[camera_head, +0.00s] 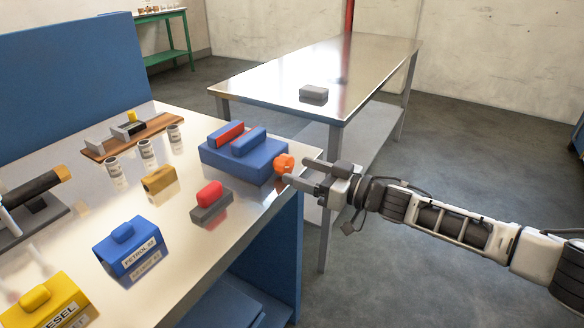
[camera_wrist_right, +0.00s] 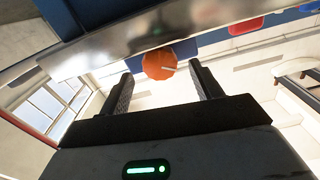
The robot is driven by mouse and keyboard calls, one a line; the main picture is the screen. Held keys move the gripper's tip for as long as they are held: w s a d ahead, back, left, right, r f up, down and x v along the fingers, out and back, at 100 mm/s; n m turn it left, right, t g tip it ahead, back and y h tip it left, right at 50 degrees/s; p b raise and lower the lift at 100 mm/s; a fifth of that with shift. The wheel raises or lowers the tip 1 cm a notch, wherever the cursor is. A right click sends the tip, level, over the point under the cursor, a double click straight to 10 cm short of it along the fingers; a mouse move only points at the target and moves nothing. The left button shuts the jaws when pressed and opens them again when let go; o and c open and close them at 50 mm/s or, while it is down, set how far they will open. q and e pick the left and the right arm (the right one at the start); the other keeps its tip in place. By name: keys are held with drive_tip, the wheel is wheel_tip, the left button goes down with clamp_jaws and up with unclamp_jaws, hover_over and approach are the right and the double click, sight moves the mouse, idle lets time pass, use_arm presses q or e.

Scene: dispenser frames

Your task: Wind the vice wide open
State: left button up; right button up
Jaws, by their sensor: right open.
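The vice (camera_head: 232,160) is a blue block near the right edge of the metal-topped bench. A blue jaw (camera_head: 249,141) and a red-and-blue jaw (camera_head: 226,132) stand on it close together, with a narrow gap. Its orange knob (camera_head: 284,163) sticks out on the right, past the bench edge. My right gripper (camera_head: 298,173) is open at the knob. In the right wrist view the orange knob (camera_wrist_right: 159,64) lies between the two fingertips, with room visible on both sides; I cannot tell how deep it sits. My left gripper is not in view.
On the bench lie a red-topped grey block (camera_head: 209,201), a brass block (camera_head: 158,180), a blue petrol box (camera_head: 130,249), a yellow diesel box (camera_head: 50,302) and several small cups (camera_head: 145,149). A second metal table (camera_head: 300,75) holds a grey block (camera_head: 314,92).

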sight(290, 167)
drive_tip(key=shift+x, duration=1.7)
drive_tip(key=shift+d, duration=0.1)
drive_tip(key=c, duration=1)
drive_tip(key=shift+o, duration=0.2)
drive_tip(key=n, duration=0.4)
drive_tip(key=o, duration=1)
drive_tip(key=shift+c, duration=0.2)
drive_tip(key=v, duration=1.6)
